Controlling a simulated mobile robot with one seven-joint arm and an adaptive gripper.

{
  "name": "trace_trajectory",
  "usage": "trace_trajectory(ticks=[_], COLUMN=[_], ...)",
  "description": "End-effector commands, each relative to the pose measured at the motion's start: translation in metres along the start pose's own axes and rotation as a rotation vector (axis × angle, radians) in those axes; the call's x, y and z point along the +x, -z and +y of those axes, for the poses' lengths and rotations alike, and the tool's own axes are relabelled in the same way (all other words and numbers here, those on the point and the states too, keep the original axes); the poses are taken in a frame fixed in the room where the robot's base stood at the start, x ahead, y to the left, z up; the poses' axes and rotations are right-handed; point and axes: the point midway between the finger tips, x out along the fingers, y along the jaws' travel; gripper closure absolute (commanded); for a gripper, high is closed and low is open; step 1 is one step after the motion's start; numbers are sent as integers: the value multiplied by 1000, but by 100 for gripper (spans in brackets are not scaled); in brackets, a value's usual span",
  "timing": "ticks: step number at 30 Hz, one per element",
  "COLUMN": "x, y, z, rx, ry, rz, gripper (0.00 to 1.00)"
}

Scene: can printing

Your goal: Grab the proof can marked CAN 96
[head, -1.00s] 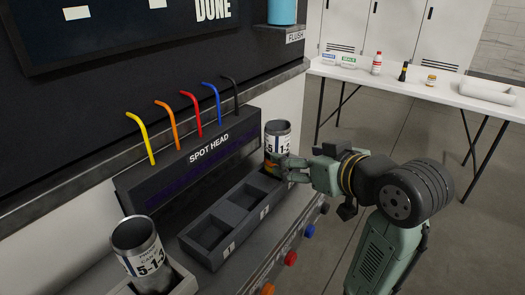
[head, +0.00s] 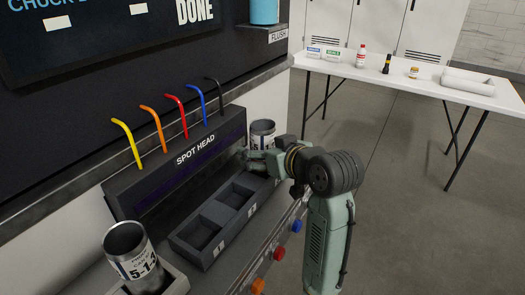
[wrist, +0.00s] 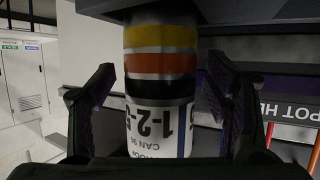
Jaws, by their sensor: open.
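The can marked CAN 96 (wrist: 160,128) appears upside down in the wrist view, with yellow, orange-red and black bands and a white label reading 1-2. In the head view its open rim and upper side (head: 262,129) show at the far right end of the slotted tray; my gripper and arm hide its lower part. My gripper (wrist: 158,105) is open, with one finger on each side of the can. Gaps show between the fingers and the can. My gripper also shows in the head view (head: 254,160), close against the can.
Another proof can (head: 139,266) stands in a holder at the front left. The slotted tray (head: 207,222) has two empty slots in front of the SPOT HEAD unit (head: 178,165). Colored hoses rise behind it. A white table (head: 400,77) with small bottles stands back right.

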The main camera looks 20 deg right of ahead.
Motion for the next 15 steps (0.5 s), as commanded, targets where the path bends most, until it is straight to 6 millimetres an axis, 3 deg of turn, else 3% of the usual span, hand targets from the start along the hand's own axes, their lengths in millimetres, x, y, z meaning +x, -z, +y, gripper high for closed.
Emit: trace_trajectory(ticks=[2,15], x=[0,0], y=[0,0], z=[0,0], rx=[0,0], ry=[0,0], rz=[0,0], gripper=[29,58])
